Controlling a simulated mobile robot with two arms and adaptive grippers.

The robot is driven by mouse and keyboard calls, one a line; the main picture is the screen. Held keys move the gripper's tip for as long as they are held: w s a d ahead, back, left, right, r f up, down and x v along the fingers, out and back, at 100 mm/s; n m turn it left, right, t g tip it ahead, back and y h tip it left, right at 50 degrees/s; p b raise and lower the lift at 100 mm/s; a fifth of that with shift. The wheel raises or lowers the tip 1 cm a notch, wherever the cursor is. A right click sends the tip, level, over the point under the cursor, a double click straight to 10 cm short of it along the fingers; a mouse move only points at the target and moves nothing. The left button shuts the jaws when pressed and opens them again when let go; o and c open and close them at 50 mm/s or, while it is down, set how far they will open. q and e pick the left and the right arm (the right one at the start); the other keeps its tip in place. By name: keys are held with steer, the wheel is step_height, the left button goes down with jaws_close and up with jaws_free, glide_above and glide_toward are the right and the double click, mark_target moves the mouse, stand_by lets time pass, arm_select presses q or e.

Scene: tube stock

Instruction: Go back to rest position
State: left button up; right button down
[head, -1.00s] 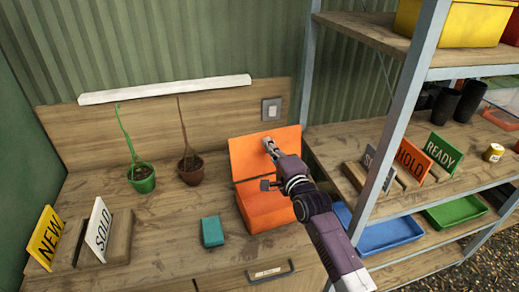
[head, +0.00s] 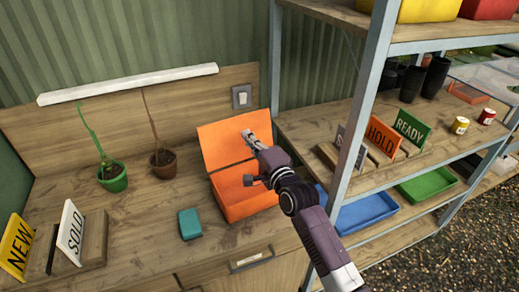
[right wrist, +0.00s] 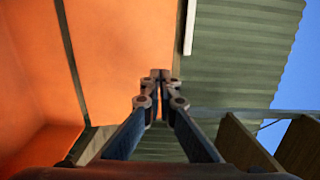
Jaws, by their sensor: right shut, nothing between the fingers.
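My right gripper (head: 246,134) is shut and empty. In the head view it is in front of the raised lid of an orange box (head: 248,205), near the lid's upper right part. Whether it touches the lid, I cannot tell. In the right wrist view the fingers of my right gripper (right wrist: 160,76) meet at the tips, with the orange lid (right wrist: 130,40) filling the left side. The box stands open on the wooden bench. My left gripper is not in view.
A teal block (head: 190,223), a green pot (head: 113,177), a brown pot (head: 163,164) and NEW (head: 17,246) and SOLD (head: 70,232) signs stand on the bench. A metal shelf post (head: 358,130) rises right of my arm. Blue (head: 345,221) and green (head: 425,186) trays sit on the lower shelf.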

steer(key=v, duration=0.8)
steer(key=s+d+f+n+g+h, duration=0.2)
steer(key=s+d+f+n+g, duration=0.15)
steer(key=s+f, duration=0.45)
steer(key=s+d+f+n+g+h, duration=0.25)
steer(key=s+f+n, duration=0.25)
steer(key=s+f, duration=0.4)
steer(key=s+d+f+n+g+h, duration=0.1)
steer(key=s+d+f+n+g, duration=0.15)
steer(key=s, duration=0.45)
steer(key=s+d+f+n+g+h, duration=0.1)
steer(key=s+d+n+g, duration=0.1)
steer(key=s+d, duration=0.35)
steer(key=s+d+f+n+g+h, duration=0.1)
steer(key=s+d+f+n+g, duration=0.1)
steer(key=s, duration=0.6)
step_height(320, 180, down, 29)
steer(key=s+g+b, duration=0.2)
steer(key=s, duration=0.1)
steer(key=s+d+f, duration=0.3)
steer(key=s+f, duration=1.3)
steer(key=shift+s+f+n+g+b, duration=0.2)
steer(key=shift+n+g+b, duration=0.1)
steer(key=shift+g+b, duration=0.15)
